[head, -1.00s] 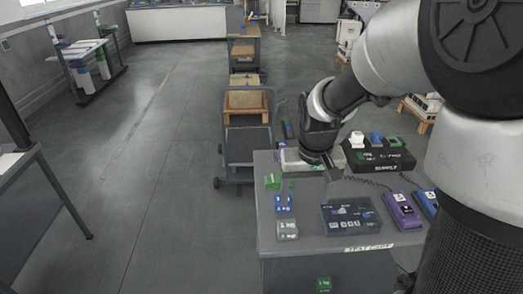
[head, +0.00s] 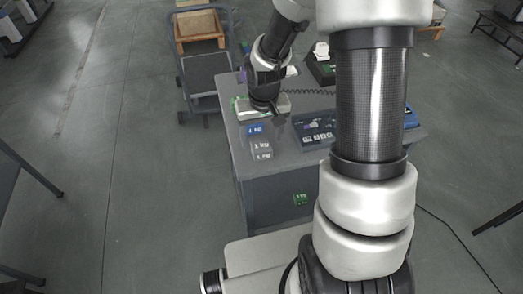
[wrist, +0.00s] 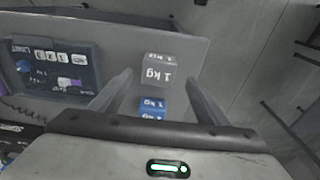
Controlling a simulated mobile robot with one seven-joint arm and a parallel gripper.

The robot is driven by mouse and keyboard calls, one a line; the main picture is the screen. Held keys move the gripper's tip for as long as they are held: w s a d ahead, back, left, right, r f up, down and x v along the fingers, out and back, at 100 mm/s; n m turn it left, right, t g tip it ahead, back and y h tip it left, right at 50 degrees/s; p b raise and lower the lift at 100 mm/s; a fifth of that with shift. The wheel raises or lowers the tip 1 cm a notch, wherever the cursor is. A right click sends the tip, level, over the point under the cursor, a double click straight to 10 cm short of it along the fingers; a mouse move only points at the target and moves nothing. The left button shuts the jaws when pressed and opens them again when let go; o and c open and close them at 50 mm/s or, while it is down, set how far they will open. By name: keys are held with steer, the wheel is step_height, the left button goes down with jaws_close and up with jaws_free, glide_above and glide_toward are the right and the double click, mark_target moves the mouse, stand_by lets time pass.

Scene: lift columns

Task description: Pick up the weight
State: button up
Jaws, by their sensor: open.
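A grey weight marked 1 kg (head: 261,151) stands near the left edge of the worktable. In the wrist view this grey weight (wrist: 155,72) lies just beyond the gap between the fingers. A blue weight marked 1 kg (head: 256,131) stands behind it in the head view. In the wrist view the blue weight (wrist: 152,108) shows between the fingers, partly cut off by my gripper body. My gripper (wrist: 158,88) is open and empty, pointing down at the table. In the head view my gripper (head: 267,108) is just behind the blue weight.
The grey worktable (head: 275,190) also carries a dark control panel (head: 314,127) right of the weights. In the wrist view this panel (wrist: 50,72) is at the left. A cart (head: 207,77) stands behind the table's left side. Open floor lies left.

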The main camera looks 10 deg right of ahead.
mark_target(262, 145)
steer(key=f, duration=0.5)
steer(key=shift+w+d+f+b, duration=0.15)
steer(key=shift+w+f+b, duration=0.15)
steer(key=shift+w, duration=0.05)
steer(key=shift+c, duration=0.2)
steer(key=shift+r, duration=0.1)
jaws_close()
